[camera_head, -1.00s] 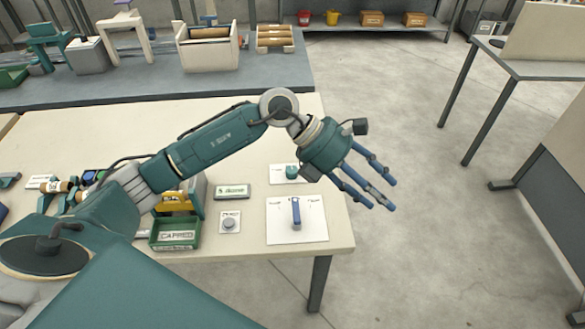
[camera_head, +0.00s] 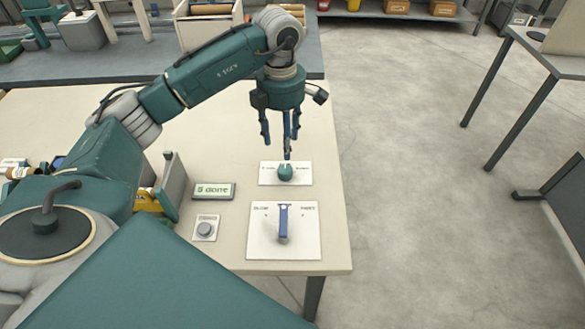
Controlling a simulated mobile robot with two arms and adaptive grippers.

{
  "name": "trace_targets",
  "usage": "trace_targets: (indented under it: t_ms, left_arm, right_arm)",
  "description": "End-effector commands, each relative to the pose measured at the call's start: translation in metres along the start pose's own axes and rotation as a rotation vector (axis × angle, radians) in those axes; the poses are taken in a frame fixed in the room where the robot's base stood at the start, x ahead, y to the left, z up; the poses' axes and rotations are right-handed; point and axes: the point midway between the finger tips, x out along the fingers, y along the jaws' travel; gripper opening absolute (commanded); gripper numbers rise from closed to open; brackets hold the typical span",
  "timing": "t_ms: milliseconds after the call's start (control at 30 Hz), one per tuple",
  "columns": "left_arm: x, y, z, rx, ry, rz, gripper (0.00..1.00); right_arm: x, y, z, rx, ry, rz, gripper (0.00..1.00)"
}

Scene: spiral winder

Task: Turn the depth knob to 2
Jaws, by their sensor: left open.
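A round teal knob (camera_head: 285,172) sits on a small white plate (camera_head: 302,180) near the right edge of the table; the plate's lettering is too small to read. My left gripper (camera_head: 281,148) is open and points down, its blue fingers just above and behind the knob in the picture. I cannot tell whether a fingertip touches the knob. My right gripper is not in view.
A blue lever (camera_head: 283,222) stands on a larger white plate (camera_head: 305,245) in front of the knob. A grey round button (camera_head: 205,229) and a small display (camera_head: 214,191) lie to the left. A grey bench (camera_head: 130,70) runs behind the table.

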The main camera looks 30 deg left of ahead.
Motion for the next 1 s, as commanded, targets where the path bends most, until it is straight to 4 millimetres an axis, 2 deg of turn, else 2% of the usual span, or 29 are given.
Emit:
trace_targets:
  t_ms: [33, 100, 300, 700, 833, 1000]
  left_arm:
    - [0.009, 0.000, 0.000, -0.001, 0.001, 0.001, 0.50]
    - [0.014, 0.001, -0.001, -0.001, 0.002, 0.001, 0.50]
    - [0.029, -0.001, -0.001, -0.001, 0.005, -0.003, 0.50]
    - [0.101, -0.001, -0.001, -0.002, 0.003, -0.003, 0.50]
    - [0.113, -0.001, 0.000, 0.000, 0.002, -0.002, 0.50]
    - [0.120, 0.000, 0.000, 0.000, 0.001, 0.001, 0.50]
  right_arm:
    - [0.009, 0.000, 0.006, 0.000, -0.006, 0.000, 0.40]
    - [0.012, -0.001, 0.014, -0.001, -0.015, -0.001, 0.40]
    - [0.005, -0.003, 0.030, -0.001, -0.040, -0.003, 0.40]
    - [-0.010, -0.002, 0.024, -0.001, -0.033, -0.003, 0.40]
    - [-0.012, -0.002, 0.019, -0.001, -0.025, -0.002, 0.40]
    - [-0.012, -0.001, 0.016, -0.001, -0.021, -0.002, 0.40]
